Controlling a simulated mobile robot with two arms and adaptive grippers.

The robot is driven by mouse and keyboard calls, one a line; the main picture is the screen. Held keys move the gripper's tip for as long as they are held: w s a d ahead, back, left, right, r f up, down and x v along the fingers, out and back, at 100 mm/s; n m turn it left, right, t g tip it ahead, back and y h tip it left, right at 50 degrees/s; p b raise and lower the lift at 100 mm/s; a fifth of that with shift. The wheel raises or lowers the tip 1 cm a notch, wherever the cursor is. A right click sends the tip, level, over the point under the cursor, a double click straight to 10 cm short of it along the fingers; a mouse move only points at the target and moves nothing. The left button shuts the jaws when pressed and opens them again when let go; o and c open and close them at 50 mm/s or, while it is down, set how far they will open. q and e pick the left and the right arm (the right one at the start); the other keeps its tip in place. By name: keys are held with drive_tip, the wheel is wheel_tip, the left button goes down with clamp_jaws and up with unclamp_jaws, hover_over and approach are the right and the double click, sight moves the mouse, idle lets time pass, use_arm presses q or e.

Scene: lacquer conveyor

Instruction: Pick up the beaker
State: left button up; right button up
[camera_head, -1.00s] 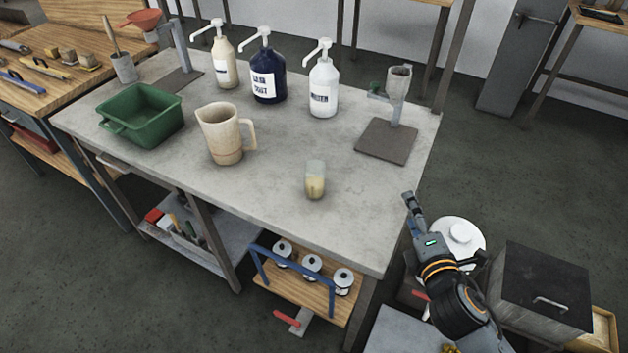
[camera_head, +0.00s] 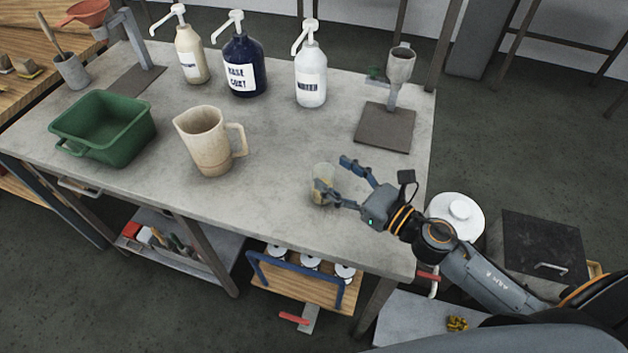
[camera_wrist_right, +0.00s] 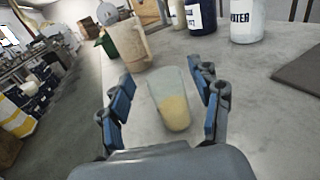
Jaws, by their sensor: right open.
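The beaker (camera_head: 322,178) is a small clear cup with yellowish contents, upright on the grey table (camera_head: 265,205) near its front right part. My right gripper (camera_head: 332,176) is open at the beaker's right side, one finger partly in front of it in the head view. In the right wrist view the beaker (camera_wrist_right: 173,103) appears between the two spread blue-padded fingers (camera_wrist_right: 166,106), with gaps on both sides. It is not gripped. My left gripper is not in view.
A beige pitcher (camera_head: 207,142) stands left of the beaker. A green bin (camera_head: 105,130), pump bottles (camera_head: 243,68) and a stand with a grey cup (camera_head: 385,128) are farther off. The tabletop around the beaker is clear.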

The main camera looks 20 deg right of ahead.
sight(313, 177)
drive_tip(key=f, duration=0.2)
drive_tip(key=f+b, duration=0.1)
drive_tip(key=f, duration=0.2)
drive_tip(key=shift+s+d+f, duration=0.15)
drive_tip(key=shift+s+f, duration=0.1)
drive_tip(key=shift+f, duration=0.15)
drive_tip(key=shift+w, duration=0.3)
drive_tip(key=shift+w+a, duration=0.3)
drive_tip(key=shift+a, duration=0.1)
drive_tip(key=shift+w+a+p, duration=0.1)
drive_tip(key=shift+w+p, duration=0.1)
drive_tip(key=shift+p, duration=0.1)
drive_tip(key=shift+p+x, duration=0.4)
drive_tip(key=shift+x, duration=0.6)
drive_tip(key=p+x, duration=0.1)
drive_tip(key=x, duration=0.2)
drive_tip(key=shift+w+a, duration=0.1)
drive_tip(key=shift+w, duration=0.15)
drive_tip(key=shift+w+a+f, duration=0.1)
drive_tip(key=shift+w, duration=0.1)
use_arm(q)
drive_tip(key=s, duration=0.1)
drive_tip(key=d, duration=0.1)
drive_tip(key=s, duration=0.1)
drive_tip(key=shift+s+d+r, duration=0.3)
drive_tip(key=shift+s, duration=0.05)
use_arm(e)
drive_tip(key=c, duration=1.3)
